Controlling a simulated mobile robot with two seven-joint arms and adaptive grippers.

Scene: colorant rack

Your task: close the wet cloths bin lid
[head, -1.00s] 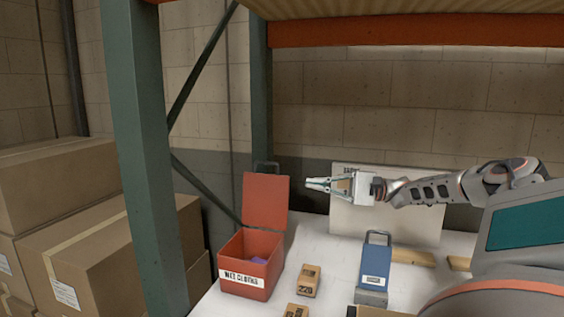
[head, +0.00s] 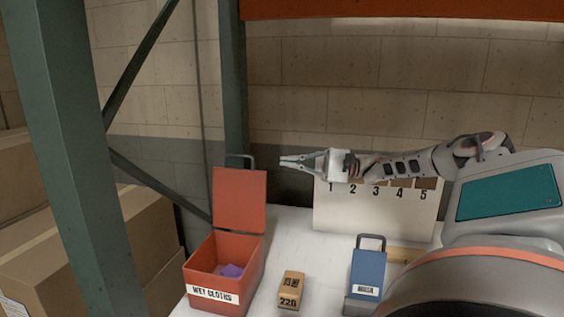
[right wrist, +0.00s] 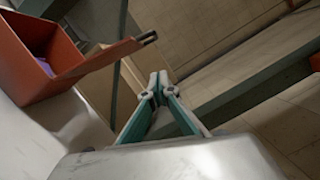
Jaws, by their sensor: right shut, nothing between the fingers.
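The red wet cloths bin (head: 240,284) stands on the white shelf with its label facing me. Its red lid (head: 239,200) is open and stands nearly upright at the back, with a dark handle on its top edge. A purple cloth (head: 231,270) lies inside. My right gripper (head: 284,162) is shut and empty, to the right of the lid's upper edge and apart from it in the head view. In the right wrist view the fingertips (right wrist: 158,76) are together, and the bin (right wrist: 35,60) with its open lid (right wrist: 100,60) is at upper left. My left gripper is not in view.
A tan block marked 220 (head: 291,289) and a blue box with a handle (head: 367,278) stand right of the bin. A numbered white board (head: 350,215) is behind. A green rack post (head: 70,160) rises at left; cardboard boxes (head: 110,255) are beyond it.

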